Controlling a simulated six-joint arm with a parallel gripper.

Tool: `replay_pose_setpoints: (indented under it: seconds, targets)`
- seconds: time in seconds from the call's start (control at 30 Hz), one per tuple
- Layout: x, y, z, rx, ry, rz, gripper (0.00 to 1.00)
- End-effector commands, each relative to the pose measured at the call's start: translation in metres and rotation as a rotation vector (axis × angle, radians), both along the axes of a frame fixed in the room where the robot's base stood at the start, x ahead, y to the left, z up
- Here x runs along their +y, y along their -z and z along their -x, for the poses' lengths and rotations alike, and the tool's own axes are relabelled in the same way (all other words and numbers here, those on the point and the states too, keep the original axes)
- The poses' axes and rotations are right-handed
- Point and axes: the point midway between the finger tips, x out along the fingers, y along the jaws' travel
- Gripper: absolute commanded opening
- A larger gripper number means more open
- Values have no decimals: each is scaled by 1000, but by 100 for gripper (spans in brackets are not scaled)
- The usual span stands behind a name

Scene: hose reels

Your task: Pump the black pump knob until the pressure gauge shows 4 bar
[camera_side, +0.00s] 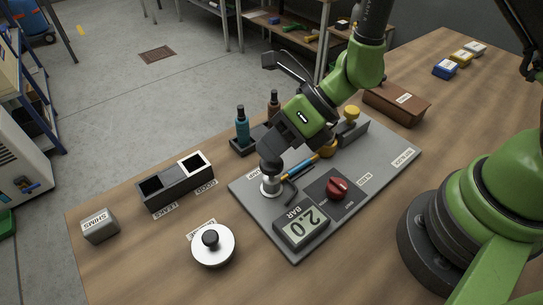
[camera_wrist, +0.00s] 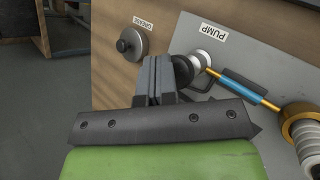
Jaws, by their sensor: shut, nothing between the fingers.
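The black pump knob (camera_wrist: 183,70) sits on a pale metal pump base on the grey panel (camera_side: 252,192), near the PUMP label. In the side view the pump base (camera_side: 271,187) shows just below my gripper (camera_side: 270,162), and the fingers cover much of the knob. In the wrist view my gripper (camera_wrist: 152,72) is shut and empty, its fingertips at or just over the knob; I cannot tell whether they touch it. The pressure gauge (camera_side: 301,228) at the panel's front reads 2.0 BAR.
A red knob (camera_side: 337,187) and a blue-and-gold pipe (camera_side: 301,168) sit on the panel. Nearby are a grease pot (camera_side: 213,246), a two-slot holder (camera_side: 175,184), a grey block (camera_side: 100,226), bottles (camera_side: 242,125) and a brown bin (camera_side: 396,104).

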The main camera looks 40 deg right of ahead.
Motion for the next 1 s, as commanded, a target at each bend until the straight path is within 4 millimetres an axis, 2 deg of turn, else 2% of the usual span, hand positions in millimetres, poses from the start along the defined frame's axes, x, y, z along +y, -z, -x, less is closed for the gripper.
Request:
replay_pose_setpoints:
  seconds: [1.0]
  targets:
    - [0,13,1,3,-1,1,0]
